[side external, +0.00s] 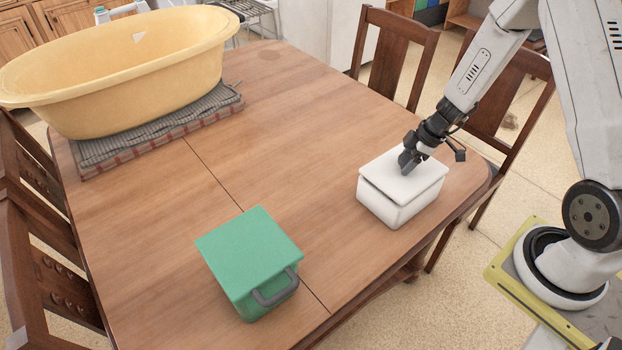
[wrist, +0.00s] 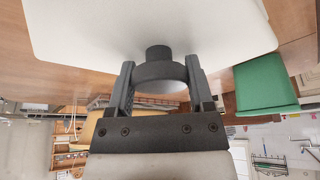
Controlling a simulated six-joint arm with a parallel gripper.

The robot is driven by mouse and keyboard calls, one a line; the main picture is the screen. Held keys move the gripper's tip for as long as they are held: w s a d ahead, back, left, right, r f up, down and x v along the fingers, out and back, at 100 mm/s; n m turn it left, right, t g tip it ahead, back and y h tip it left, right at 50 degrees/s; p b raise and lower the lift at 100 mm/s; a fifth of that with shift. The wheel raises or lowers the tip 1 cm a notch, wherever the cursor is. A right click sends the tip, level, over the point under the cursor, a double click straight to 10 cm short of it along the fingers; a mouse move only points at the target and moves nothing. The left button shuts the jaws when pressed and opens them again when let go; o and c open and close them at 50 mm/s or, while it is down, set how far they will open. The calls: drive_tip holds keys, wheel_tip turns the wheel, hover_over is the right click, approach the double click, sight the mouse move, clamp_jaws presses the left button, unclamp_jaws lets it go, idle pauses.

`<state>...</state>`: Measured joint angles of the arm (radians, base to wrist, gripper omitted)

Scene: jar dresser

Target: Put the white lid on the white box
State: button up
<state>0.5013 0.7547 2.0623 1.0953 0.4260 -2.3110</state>
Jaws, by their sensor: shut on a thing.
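The white box (side external: 378,204) stands on the table near its right edge. The white lid (side external: 424,180) is over the box's top in the side view. A dark gap shows between lid and box along the front left side, so the lid looks slightly raised or tilted there. My gripper (side external: 407,163) is above the lid's middle, pointing down. In the wrist view, the lid's pale face (wrist: 150,25) fills the top, and my gripper's fingers (wrist: 160,82) are shut on its dark round knob (wrist: 160,68). The box is hidden behind the lid in the wrist view.
A green box with a grey handle (side external: 248,255) stands at the front of the table. A yellow tub (side external: 120,75) rests on folded cloths (side external: 160,125) at the back left. Wooden chairs (side external: 390,60) surround the table. The table between these is clear.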

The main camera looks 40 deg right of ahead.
drive_tip(key=shift+f, duration=0.2)
drive_tip(key=o, duration=1.2)
drive_tip(key=shift+o, duration=0.2)
drive_tip(key=shift+r, duration=0.2)
drive_tip(key=shift+r, duration=0.5)
drive_tip(key=v, duration=1.2)
drive_tip(key=shift+a+f, duration=0.1)
